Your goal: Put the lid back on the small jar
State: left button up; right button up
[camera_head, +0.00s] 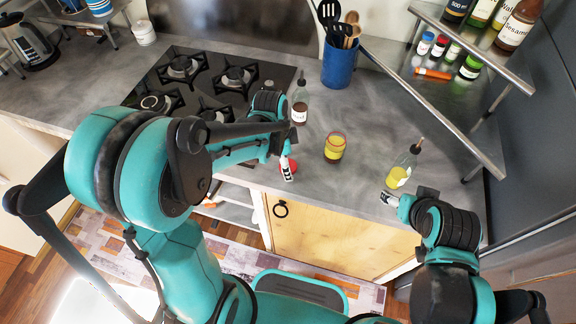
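The small jar (334,149) stands upright on the grey counter, a glass with yellow contents and a reddish rim. A red round piece, which looks like the lid (294,164), shows at the counter's front edge, left of the jar. My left gripper (287,171) overlaps it and hides part of it; I cannot tell whether the fingers hold it or are only above it. My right gripper (386,198) is at the counter's front edge, right of the jar and just below an oil bottle. Its fingers are too small to tell open from shut.
A bottle with yellow oil (400,172) stands close to my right gripper. A dark bottle (299,106) stands behind my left gripper. A gas stove (205,85) lies left, a blue utensil holder (339,63) at the back, and a metal shelf (474,42) with bottles right.

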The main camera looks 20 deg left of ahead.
pick_arm(q)
jog(key=c, duration=0.5)
jog(key=shift+c, duration=0.2)
notch_tip(320, 180, up, 10)
jog(key=p, duration=0.3)
jog(key=shift+p, duration=0.3)
